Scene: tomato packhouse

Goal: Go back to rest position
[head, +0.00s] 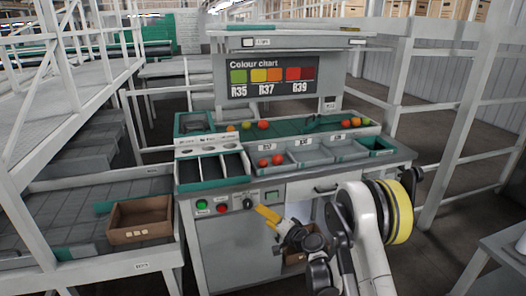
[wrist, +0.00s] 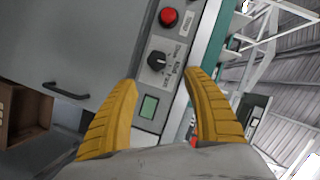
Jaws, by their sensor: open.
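My gripper (head: 268,216) has yellow fingers and hangs in front of the sorting station's control panel, near the black rotary knob (head: 248,203). In the wrist view my gripper (wrist: 160,85) shows its two yellow fingers spread apart with nothing between them. Beyond the fingers are the knob (wrist: 157,62), a red button (wrist: 168,17) and a small green display (wrist: 149,107) on the panel. The fingers look apart from the panel, though the exact distance is hard to tell.
The station carries grey bins (head: 311,156), two of the visible tomatoes (head: 270,161) in the left one, and more tomatoes on the green ledge behind. A colour chart (head: 270,76) stands above. A brown crate (head: 140,219) sits on the left conveyor. White railings (head: 458,120) flank the station.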

